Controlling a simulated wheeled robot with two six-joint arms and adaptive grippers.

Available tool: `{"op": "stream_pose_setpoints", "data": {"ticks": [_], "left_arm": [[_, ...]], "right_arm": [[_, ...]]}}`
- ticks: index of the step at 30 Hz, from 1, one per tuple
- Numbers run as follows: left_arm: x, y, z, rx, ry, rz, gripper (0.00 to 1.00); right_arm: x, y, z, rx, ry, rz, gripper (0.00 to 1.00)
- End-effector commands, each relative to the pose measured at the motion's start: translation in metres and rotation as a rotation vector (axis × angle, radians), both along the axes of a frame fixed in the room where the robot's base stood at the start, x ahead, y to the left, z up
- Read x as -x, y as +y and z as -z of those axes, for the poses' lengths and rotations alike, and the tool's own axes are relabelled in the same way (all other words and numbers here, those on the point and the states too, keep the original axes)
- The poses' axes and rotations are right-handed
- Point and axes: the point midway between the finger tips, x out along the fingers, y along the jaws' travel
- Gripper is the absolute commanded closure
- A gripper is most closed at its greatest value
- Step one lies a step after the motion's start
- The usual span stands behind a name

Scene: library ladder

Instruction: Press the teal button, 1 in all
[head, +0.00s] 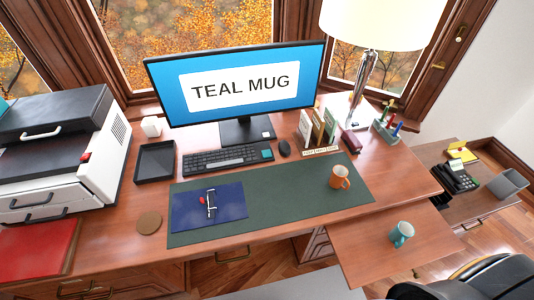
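A small teal patch (266,154), perhaps a teal key or button, shows at the right end of the dark keyboard (222,159). The keyboard lies on the desk in front of the monitor (238,82), whose screen reads "TEAL MUG". A teal mug (402,234) stands on the lower side leaf at the right. A red button-like spot (86,157) shows on the printer's front. Neither of my grippers is in view.
A green desk mat (300,196) holds a blue folder (186,211) and an orange mug (340,177). The white printer (103,170) stands at left, near an empty black tray (155,163). A lamp (362,85) stands behind. A dark chair (490,280) is at lower right.

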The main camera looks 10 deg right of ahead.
Motion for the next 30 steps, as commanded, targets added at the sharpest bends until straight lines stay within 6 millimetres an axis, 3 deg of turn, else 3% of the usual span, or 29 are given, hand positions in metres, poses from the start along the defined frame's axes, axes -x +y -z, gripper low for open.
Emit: {"op": "stream_pose_setpoints", "data": {"ticks": [2, 13, 30], "left_arm": [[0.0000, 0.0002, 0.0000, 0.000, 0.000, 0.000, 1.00], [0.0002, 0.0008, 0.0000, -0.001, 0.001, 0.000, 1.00], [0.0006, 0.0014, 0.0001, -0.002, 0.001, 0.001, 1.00]], "right_arm": [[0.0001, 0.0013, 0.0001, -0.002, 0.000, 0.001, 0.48], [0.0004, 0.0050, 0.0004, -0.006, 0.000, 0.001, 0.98], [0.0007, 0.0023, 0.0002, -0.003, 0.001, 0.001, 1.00]]}}
